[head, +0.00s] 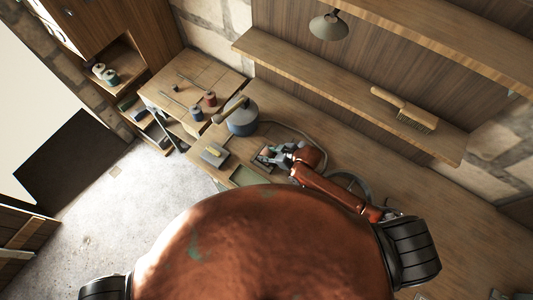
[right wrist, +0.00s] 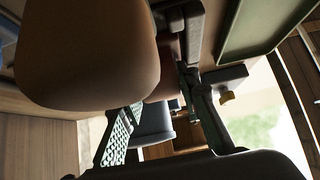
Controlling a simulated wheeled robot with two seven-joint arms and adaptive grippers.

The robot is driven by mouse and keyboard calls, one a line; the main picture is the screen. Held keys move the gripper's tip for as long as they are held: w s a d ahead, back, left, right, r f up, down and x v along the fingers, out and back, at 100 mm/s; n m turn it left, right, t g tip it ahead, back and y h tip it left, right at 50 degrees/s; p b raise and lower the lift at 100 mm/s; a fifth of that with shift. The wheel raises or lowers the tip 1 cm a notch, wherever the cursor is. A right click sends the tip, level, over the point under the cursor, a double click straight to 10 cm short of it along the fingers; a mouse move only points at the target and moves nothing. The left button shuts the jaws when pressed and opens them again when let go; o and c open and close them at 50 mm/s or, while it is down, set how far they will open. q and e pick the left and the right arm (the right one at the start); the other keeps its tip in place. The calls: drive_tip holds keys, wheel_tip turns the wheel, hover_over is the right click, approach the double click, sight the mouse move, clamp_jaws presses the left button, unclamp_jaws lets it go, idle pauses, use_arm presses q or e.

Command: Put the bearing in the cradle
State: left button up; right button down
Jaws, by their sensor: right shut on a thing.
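My right gripper (head: 272,156) is low over the workbench, beside a small dark-framed holder (head: 259,164). I cannot tell whether this holder is the cradle. In the right wrist view its two fingers (right wrist: 165,118) stand on either side of a blue-grey shape (right wrist: 154,124); I cannot tell whether that shape is held or lies behind. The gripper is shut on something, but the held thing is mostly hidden. I cannot make out the bearing clearly in either view. A large smooth brown shape (right wrist: 88,50) covers the upper left of the wrist view. My left gripper is not in view.
A blue-grey can (head: 242,120) stands behind my right gripper, with a hose curving right. A block-like brush (head: 214,154) lies left, and spools (head: 209,99) stand on the side table. A green tray (head: 246,177) is in front. The bench at right (head: 440,215) is largely clear.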

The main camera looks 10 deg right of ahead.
drive_tip(key=c, duration=1.5)
unclamp_jaws()
drive_tip(key=shift+o, duration=0.2)
drive_tip(key=shift+r, duration=0.2)
drive_tip(key=v, duration=1.2)
drive_tip(key=shift+b, duration=0.3)
